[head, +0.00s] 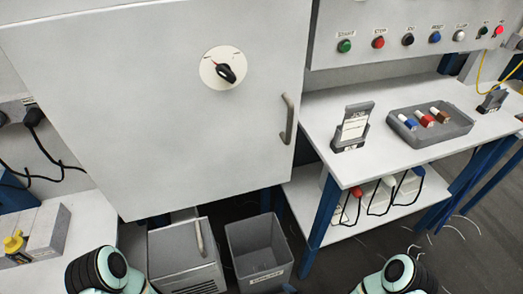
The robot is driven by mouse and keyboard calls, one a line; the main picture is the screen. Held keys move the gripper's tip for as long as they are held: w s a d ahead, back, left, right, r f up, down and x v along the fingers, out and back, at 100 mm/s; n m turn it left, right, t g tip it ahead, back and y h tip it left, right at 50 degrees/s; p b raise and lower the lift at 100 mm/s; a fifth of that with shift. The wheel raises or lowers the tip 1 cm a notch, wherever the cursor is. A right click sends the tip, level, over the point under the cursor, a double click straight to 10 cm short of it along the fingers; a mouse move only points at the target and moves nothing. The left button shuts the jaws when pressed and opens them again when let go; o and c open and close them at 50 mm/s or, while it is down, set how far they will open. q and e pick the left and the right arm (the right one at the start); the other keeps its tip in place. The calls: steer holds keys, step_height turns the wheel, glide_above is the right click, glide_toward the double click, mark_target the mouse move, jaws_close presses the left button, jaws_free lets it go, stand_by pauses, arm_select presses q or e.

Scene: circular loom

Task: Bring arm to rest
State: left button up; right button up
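Parts of both my arms show at the bottom edge of the head view, one at the lower left and one at the lower right. Only rounded arm joints are visible. Neither gripper is in the picture, so what they hold or how they stand is hidden. Neither visible arm part appears to touch anything.
A grey cabinet door (150,110) with a rotary switch (224,71) and handle (288,119) fills the left. On the right, a white table (370,165) holds a grey tray (455,130) and a card stand (351,130). A grey bin (258,240) stands below.

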steer(key=s+d+n+g+h+p, duration=0.1)
steer(key=s+d+n+g+h, duration=0.1)
steer(key=s+d+n+g, duration=0.9)
arm_select(q)
steer(key=s+d+r+g+p, duration=0.1)
steer(key=s+d+r+p, duration=0.1)
steer(key=r+p, duration=0.7)
steer(key=s+d+r+g+h+p, duration=0.1)
steer(key=s+r+g+p, duration=0.1)
steer(key=s+r+p, duration=0.3)
step_height(320, 180, up, 5)
steer(key=p, duration=0.4)
steer(key=shift+s+d+m, duration=0.3)
steer(key=shift+d+m, duration=0.1)
arm_select(e)
steer(key=s+a+r+n+t, duration=0.1)
steer(key=s+a+r, duration=0.2)
steer(key=r, duration=0.6)
steer(key=s+a+r+n+t+y, duration=0.1)
steer(key=s+a+r+n, duration=0.1)
steer(key=r, duration=0.7)
steer(key=shift+s+a+y, duration=0.3)
steer(key=shift+s+a, duration=0.35)
steer(key=shift+a, duration=0.5)
steer(key=shift+c, duration=1.4)
arm_select(q)
steer(key=shift+s, duration=0.1)
arm_select(e)
steer(key=shift+s, duration=0.1)
